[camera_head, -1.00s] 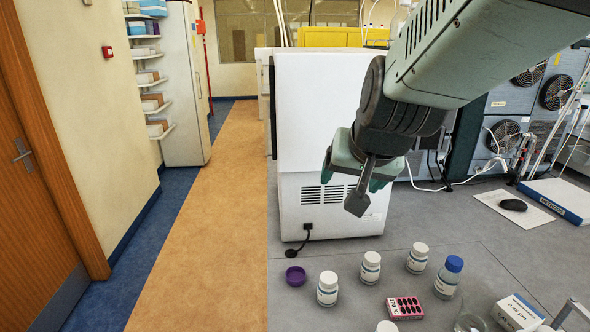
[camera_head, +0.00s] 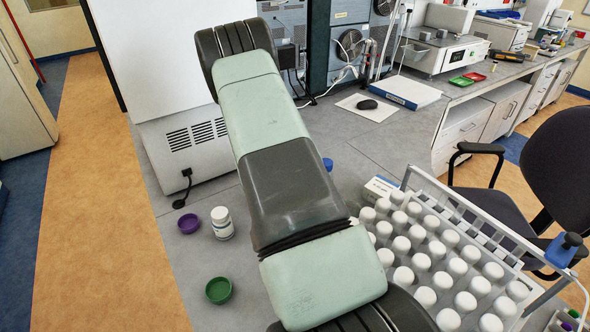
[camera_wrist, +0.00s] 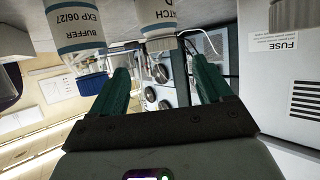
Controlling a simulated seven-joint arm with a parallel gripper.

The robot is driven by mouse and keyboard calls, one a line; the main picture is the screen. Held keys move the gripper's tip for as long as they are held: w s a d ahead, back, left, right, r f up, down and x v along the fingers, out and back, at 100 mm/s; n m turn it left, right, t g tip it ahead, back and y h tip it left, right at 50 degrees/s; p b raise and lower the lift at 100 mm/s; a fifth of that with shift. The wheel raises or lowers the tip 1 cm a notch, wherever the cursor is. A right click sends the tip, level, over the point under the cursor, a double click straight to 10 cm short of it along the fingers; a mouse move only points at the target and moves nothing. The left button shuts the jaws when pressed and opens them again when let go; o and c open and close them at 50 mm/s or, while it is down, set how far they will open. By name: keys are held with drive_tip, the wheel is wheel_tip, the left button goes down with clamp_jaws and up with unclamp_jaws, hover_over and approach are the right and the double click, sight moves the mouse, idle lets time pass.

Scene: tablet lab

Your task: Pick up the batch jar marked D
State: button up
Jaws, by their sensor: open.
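In the wrist view, which looks upside down, a white-capped jar (camera_wrist: 158,18) hangs from the top edge, its label partly cut off and reading "ATCH" and "D". My gripper (camera_wrist: 158,66) is open, with one green finger on each side of the picture's middle. The jar's cap lies in line with the gap between the fingers. I cannot tell how deep the jar is between them, and I see no contact. In the head view my arm covers the middle of the bench, hiding my gripper and this jar.
A blue-capped buffer bottle (camera_wrist: 75,40) stands close beside the left finger. In the head view, a white jar (camera_head: 222,226), a purple lid (camera_head: 189,223) and a green lid (camera_head: 218,290) lie left of my arm. A rack of white-capped jars (camera_head: 440,250) stands at right.

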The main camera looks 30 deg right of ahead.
drive_tip(key=x, duration=0.5)
drive_tip(key=shift+d+f, duration=0.15)
drive_tip(key=shift+f, duration=0.1)
drive_tip(key=shift+x, duration=2.75)
drive_tip(key=shift+w+f, duration=0.1)
drive_tip(key=c, duration=1.1)
